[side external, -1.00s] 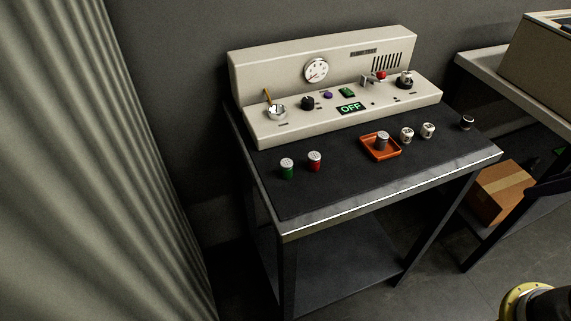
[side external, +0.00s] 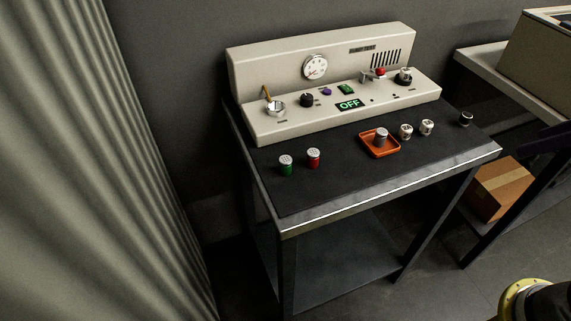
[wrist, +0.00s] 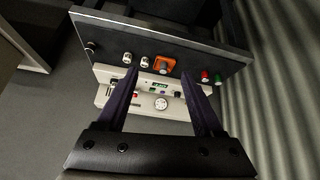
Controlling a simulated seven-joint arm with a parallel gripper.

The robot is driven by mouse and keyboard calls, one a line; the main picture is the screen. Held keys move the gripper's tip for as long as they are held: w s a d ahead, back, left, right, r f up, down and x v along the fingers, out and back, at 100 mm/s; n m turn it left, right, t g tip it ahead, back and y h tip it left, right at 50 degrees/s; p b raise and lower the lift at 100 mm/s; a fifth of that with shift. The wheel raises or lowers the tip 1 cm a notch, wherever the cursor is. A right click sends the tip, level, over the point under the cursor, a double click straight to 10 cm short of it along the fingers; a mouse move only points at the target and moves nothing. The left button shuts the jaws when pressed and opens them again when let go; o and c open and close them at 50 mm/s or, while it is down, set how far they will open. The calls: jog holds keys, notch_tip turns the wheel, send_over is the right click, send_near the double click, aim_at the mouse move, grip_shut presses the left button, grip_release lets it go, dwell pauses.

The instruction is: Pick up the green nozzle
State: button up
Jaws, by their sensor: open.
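The green nozzle (side external: 286,166), a small green cylinder with a pale metal top, stands upright at the front left of the black tabletop. In the wrist view the green nozzle (wrist: 217,79) is at the right, beyond my right finger. My gripper (wrist: 165,78) is open and empty in the wrist view, with its two dark fingers spread and pointing towards the table from some distance. In the side view the gripper is out of frame.
A red nozzle (side external: 313,158) stands just right of the green one. An orange tray (side external: 366,149) holds a grey nozzle (side external: 381,136). White pieces (side external: 406,131) and a dark knob (side external: 466,118) stand further right. The beige control panel (side external: 320,60) runs along the back, its display reading OFF.

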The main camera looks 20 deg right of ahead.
jog(key=w+a+r+n+y, duration=0.1)
jog(key=w+a+r+n, duration=0.15)
jog(key=w, duration=0.35)
jog(key=w+a+r+n+y, duration=0.1)
jog(key=w+a+r, duration=0.2)
jog(key=w, duration=0.2)
jog(key=n+g+y, duration=0.1)
jog(key=n+g, duration=0.3)
jog(key=n, duration=0.1)
send_over(287, 160)
jog(key=s+d, duration=0.2)
notch_tip(287, 160, down, 19)
jog(key=shift+m, duration=0.25)
jog(key=shift+w+x, duration=0.1)
jog(key=shift+x, duration=1.4)
jog(key=shift+w+x, duration=0.15)
jog(key=shift+x, duration=1.35)
jog(key=shift+r, duration=0.1)
grip_shut()
